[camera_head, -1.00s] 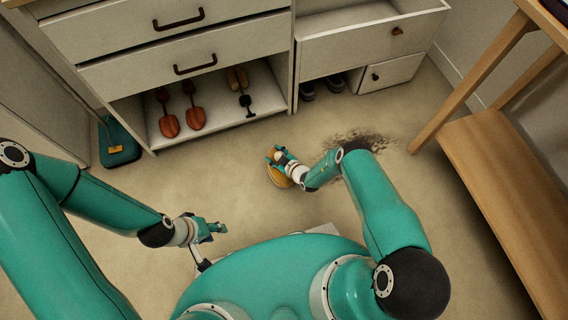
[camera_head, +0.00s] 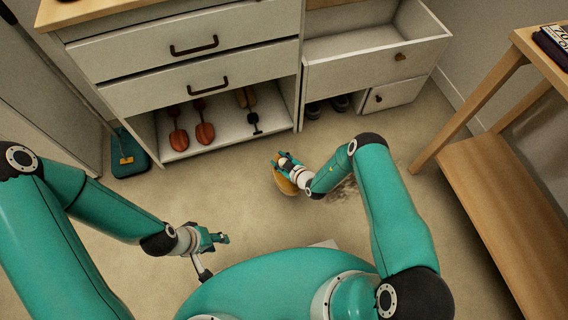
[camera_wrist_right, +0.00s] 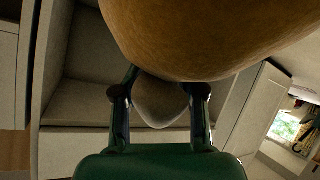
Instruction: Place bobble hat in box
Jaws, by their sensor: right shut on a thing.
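The bobble hat (camera_head: 284,183) is yellow-orange and hangs tilted at my right gripper (camera_head: 284,163), in front of the shelf unit. In the right wrist view the hat (camera_wrist_right: 205,35) fills the top as a large tan-orange shape. My right gripper (camera_wrist_right: 160,95) is shut on its greyish bobble (camera_wrist_right: 160,103), between the two fingers. My left gripper (camera_head: 218,239) is low at the left, apart from the hat and with nothing visible in it; its finger gap is too small to judge. An open-topped white compartment (camera_head: 350,72) with a dark handle stands at the back right, possibly the box.
A white drawer unit (camera_head: 140,50) with shoe trees (camera_head: 204,130) on its bottom shelf stands at the back. A teal dustpan (camera_head: 130,153) is at the left, a wooden bench (camera_head: 500,190) at the right. Mid-floor is mostly clear.

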